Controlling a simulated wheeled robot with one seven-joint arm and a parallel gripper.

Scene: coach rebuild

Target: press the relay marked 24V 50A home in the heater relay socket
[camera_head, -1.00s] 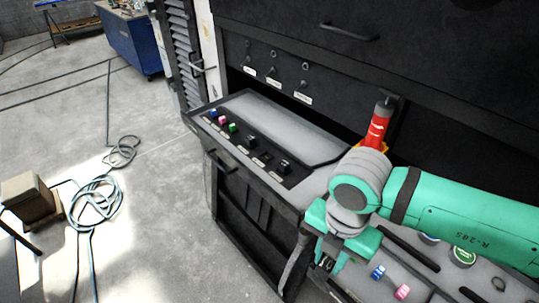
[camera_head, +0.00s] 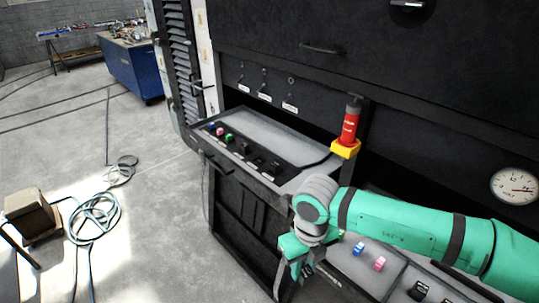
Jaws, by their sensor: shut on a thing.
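My gripper (camera_head: 303,268) points down at the left end of the tray in the front of the picture. It is shut on a small dark piece that is mostly hidden by the fingers; no marking on it can be read. A sloping panel (camera_head: 268,127) beyond it has a row of small fittings along its front edge: blue, pink and green ones at the left, then black ones (camera_head: 249,148) with small labels. The labels are too small to read, so I cannot tell which is the heater relay socket. My gripper is apart from this panel.
A grey tray (camera_head: 395,273) holds a blue piece (camera_head: 358,249), a pink piece (camera_head: 379,263) and a black piece (camera_head: 420,290). A dial (camera_head: 514,186) is at the right. Cable coils lie on the floor.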

